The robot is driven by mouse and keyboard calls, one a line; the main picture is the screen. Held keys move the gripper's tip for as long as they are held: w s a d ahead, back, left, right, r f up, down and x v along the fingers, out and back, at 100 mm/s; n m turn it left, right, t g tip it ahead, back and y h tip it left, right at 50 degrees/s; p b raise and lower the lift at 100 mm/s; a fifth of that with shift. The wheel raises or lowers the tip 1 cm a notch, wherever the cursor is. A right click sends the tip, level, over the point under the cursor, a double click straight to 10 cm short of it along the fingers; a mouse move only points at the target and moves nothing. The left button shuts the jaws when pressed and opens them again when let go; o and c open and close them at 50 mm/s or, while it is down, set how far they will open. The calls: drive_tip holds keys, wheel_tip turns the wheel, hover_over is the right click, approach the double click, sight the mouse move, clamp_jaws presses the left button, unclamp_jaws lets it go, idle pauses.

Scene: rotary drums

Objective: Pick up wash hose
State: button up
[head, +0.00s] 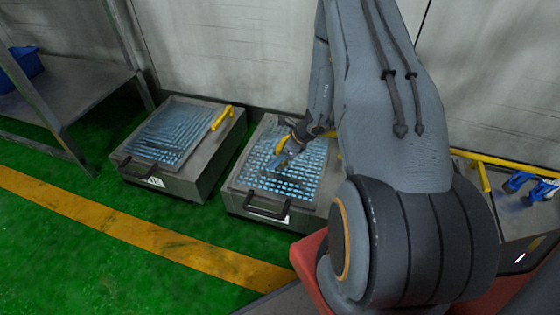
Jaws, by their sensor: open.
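My gripper (278,158) is at the end of my grey arm, above the light-blue grid of the middle box. It is small and dark in the view, with a yellow part just behind the fingers. I see nothing clearly held in it. No wash hose can be made out for certain. Blue-and-white items (541,190) lie at the right edge by a yellow rail, and I cannot tell whether they belong to the hose. My arm hides much of the area between the middle box and these items.
The middle grey box (268,210) and the left grey box (178,185) stand by the wall, each with a black handle. A metal table (85,85) with a blue bin (22,72) stands at left. The green floor (75,255) with its orange stripe is clear.

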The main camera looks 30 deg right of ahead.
drive_tip(key=shift+w+a+f, duration=0.1)
drive_tip(key=shift+f, duration=0.15)
clamp_jaws()
drive_tip(key=shift+r, duration=0.1)
